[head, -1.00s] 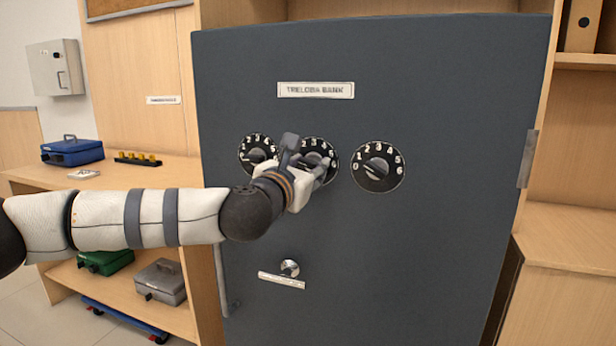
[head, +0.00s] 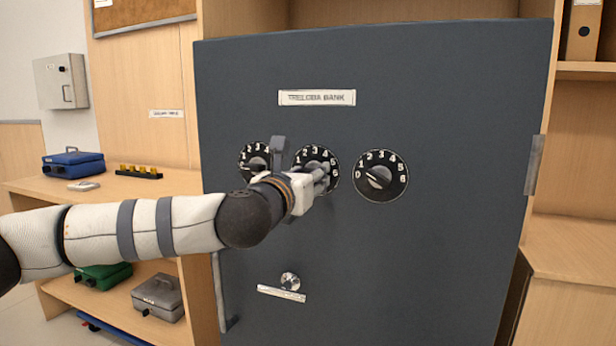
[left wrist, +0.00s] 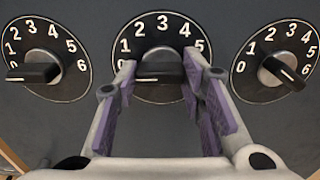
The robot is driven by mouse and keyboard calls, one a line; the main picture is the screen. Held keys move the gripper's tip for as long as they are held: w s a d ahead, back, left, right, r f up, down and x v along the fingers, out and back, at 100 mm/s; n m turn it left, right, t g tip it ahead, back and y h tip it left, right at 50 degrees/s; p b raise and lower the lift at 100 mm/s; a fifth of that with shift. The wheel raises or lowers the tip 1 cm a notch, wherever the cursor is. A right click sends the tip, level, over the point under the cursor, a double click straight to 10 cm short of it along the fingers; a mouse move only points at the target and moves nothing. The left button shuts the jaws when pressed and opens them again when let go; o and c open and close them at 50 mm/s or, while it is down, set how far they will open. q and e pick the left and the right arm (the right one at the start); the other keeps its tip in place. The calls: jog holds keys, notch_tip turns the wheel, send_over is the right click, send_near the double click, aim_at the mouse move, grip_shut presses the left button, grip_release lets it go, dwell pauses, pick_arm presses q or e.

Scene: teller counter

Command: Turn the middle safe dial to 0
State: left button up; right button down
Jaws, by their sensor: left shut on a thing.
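The middle safe dial (head: 317,160) is a black disc with white numbers on the front of the dark grey safe. In the left wrist view its black knob (left wrist: 160,71) lies about level between the fingers. My left gripper (head: 322,178) reaches it from the left and is shut on this knob, as the left wrist view (left wrist: 160,78) shows. My right gripper is out of view.
The left dial (head: 252,150) and right dial (head: 381,176) sit close on either side. A long handle (head: 219,290) is at the safe's left edge. Cash boxes stand on the left shelves.

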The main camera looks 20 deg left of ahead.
pick_arm(q)
jog(key=o, duration=1.1)
jog(key=shift+r, duration=0.1)
jog(key=shift+o, duration=0.2)
jog(key=s, duration=1.2)
jog(key=shift+a, duration=0.2)
